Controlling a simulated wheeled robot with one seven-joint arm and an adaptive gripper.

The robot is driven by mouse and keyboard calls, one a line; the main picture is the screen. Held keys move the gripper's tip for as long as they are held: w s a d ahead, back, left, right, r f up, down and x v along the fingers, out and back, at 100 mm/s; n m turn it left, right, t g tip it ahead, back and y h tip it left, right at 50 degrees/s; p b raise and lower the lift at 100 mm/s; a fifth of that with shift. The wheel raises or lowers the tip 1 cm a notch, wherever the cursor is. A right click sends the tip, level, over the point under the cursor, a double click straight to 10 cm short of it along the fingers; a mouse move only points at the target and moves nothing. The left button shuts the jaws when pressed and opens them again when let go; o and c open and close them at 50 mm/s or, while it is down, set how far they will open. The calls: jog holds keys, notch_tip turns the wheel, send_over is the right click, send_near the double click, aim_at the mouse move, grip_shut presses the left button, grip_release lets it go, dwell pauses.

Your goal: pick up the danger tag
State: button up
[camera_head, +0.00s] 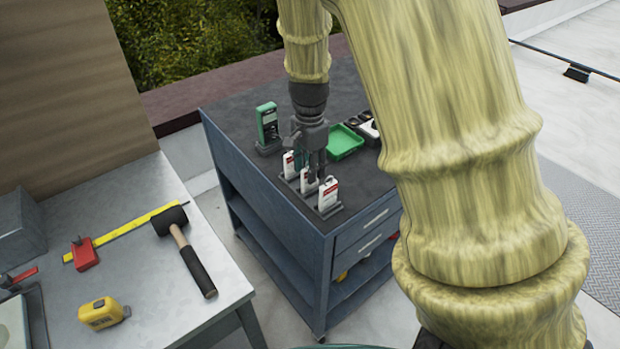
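Several white tags with red print stand upright in a dark rack (336,211) at the near edge of the cart top. The left tag (289,164), the middle tag (306,184) and the right tag (328,197) show. The print is too small to read, so I cannot tell which is the danger tag. My gripper (316,177) points down over the rack, with its fingertips at the middle tag and partly in front of it. I cannot tell whether the fingers touch or grip that tag.
The blue-grey cart (270,218) also carries a green meter (267,124) and a green tray (345,141) close to my gripper. A bench (150,290) at left holds a mallet (188,254), yellow tape measure (101,313) and yellow rule (127,229). My arm hides the cart's right side.

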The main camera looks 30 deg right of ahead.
jog(key=shift+a+f+p, duration=0.2)
jog(key=shift+f+p, duration=0.2)
jog(key=shift+f, duration=1.95)
grip_shut()
